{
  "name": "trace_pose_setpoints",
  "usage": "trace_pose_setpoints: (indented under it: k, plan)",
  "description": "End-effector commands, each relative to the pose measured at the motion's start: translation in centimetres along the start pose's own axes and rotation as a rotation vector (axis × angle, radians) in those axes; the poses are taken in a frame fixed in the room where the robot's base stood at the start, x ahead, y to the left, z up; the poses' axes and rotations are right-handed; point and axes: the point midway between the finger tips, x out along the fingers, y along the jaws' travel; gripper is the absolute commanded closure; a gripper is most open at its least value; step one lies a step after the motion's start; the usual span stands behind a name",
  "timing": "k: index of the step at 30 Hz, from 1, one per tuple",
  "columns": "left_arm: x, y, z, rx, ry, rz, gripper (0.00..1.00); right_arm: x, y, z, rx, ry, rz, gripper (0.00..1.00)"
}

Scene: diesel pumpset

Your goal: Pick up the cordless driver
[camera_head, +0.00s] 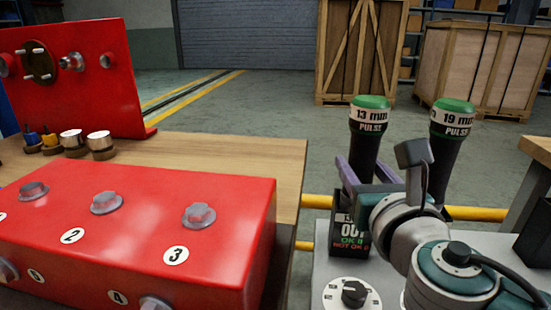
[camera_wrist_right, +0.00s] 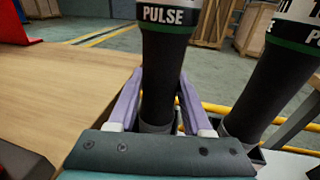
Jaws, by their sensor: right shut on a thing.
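The cordless driver marked 13 mm PULSE (camera_head: 369,118) stands upright with a green cap and a dark handle. A second driver marked 19 mm (camera_head: 453,122) stands upright to its right. My right gripper (camera_head: 365,165) is shut on the 13 mm driver's handle, with a purple finger on each side. The handle (camera_wrist_right: 163,75) also shows between the fingers in the right wrist view. The driver's lower end is hidden by the gripper and the dark holder. I cannot tell whether it still rests in the holder. My left gripper is not in view.
A dark display box (camera_head: 350,232) and a dial (camera_head: 353,293) are on the grey cart (camera_head: 327,262). A red block with numbered bolts (camera_head: 140,225) sits on the wooden table (camera_head: 285,155) at left. Wooden crates (camera_head: 361,50) stand behind on the floor.

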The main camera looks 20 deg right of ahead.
Motion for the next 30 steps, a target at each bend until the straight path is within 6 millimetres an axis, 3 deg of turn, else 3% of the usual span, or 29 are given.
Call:
trace_pose_setpoints:
  k: [5,30]
  plan:
    - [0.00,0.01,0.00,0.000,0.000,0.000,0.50,-0.01,0.01,-0.01,0.000,0.000,0.000,1.00]
    - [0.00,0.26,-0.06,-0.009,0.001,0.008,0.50,-0.01,0.01,-0.01,0.000,0.000,0.000,1.00]
